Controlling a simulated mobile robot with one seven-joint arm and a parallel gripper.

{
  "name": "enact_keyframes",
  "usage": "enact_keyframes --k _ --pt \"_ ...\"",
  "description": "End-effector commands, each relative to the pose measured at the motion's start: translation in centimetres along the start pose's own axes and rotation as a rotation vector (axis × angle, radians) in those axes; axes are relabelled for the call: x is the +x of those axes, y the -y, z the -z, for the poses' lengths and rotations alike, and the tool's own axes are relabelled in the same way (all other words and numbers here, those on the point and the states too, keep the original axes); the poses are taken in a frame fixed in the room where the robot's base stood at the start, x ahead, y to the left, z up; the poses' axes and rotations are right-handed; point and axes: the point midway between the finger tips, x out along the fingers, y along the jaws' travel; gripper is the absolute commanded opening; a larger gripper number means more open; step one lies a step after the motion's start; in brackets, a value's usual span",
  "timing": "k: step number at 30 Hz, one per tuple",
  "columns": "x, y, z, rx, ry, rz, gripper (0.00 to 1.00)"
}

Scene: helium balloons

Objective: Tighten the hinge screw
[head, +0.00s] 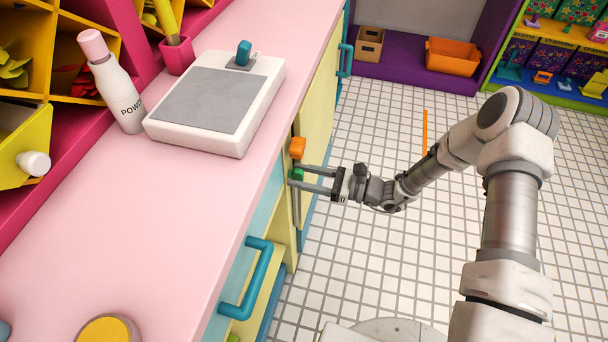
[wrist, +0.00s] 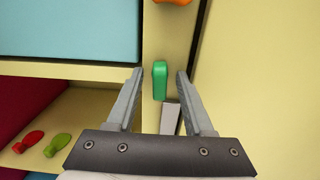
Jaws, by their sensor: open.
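A green, upright, knob-like piece (wrist: 160,80) is on the pale yellow cabinet edge beside the cabinet door (wrist: 248,80). It also shows in the head view (head: 296,174). An orange piece (head: 297,147) sits above it, cut off by the top of the wrist view (wrist: 172,2). I cannot tell for sure which one is the hinge screw. My gripper (head: 298,177) is open and empty, pointing at the cabinet front. In the wrist view its fingers (wrist: 160,74) stand left and right of the green piece, with gaps. A grey strip (wrist: 170,118) shows below the green piece.
The pink counter (head: 160,215) runs above the cabinet, holding a white device (head: 210,100) and a bottle (head: 115,85). A teal handle (head: 255,280) juts from a drawer near the gripper. A shelf holds red (wrist: 32,140) and green (wrist: 57,145) items. The tiled floor (head: 370,260) is open.

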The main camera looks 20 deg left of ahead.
Motion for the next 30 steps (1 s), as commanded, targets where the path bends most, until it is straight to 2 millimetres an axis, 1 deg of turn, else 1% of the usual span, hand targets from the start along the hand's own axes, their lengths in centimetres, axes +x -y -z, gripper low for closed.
enact_keyframes --k 2,5,15,18,21,30 --pt "0.0 0.0 0.0 -0.001 0.0 0.0 0.52" --pt "-0.7 0.1 0.0 -0.001 0.0 0.002 0.52" --pt "-5.7 0.1 -0.1 -0.002 0.0 0.003 0.52" --pt "-6.6 0.0 0.0 -0.002 0.0 0.001 0.52" --pt "-7.0 0.0 0.0 -0.002 0.0 0.001 0.52" --pt "-7.0 0.0 0.0 -0.002 0.0 0.0 0.52"
